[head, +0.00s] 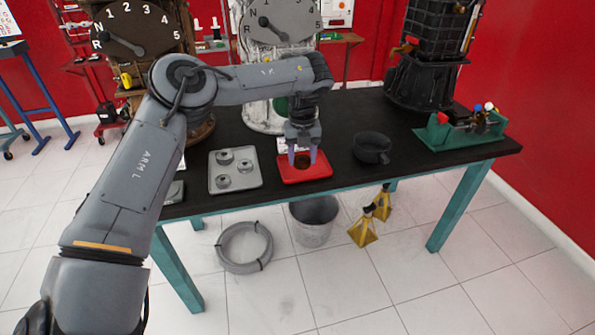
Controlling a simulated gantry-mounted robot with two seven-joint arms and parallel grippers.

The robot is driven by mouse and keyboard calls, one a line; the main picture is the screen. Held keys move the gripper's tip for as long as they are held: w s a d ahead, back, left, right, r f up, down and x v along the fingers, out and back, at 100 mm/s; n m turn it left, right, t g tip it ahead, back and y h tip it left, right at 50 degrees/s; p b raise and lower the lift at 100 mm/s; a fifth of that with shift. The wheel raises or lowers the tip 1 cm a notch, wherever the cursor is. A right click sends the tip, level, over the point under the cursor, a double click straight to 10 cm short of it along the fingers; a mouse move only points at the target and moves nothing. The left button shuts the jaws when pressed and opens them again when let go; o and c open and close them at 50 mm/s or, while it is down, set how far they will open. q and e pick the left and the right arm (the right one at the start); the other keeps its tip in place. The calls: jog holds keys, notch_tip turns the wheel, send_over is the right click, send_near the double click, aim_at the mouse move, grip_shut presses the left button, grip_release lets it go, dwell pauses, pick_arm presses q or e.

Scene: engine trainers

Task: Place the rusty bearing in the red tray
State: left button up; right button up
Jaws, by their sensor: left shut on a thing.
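The red tray (318,174) lies on the black table, right of a grey tray. My left gripper (303,160) points down over the red tray, its two fingers on either side of a small dark brown ring, the rusty bearing (302,161). The gripper is shut on this bearing. The bearing is low, over or in the middle of the red tray; I cannot tell whether it touches the tray floor. My right gripper does not show.
A grey tray (251,182) with several grey bearings sits left of the red tray. A black pot (372,150) stands to the right, and a green fixture (460,131) at the table's right end. Large engine trainers line the back. A bucket (314,224) stands on the floor.

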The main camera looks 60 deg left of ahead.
aim_at(297, 175)
pick_arm(q)
jog(key=shift+s+a+f, duration=0.25)
jog(key=shift+a+f, duration=0.35)
jog(key=shift+a, duration=0.35)
jog(key=shift+f+b, duration=1.45)
jog(key=shift+f, duration=0.6)
jog(key=o, duration=0.9)
jog(key=shift+f, duration=0.15)
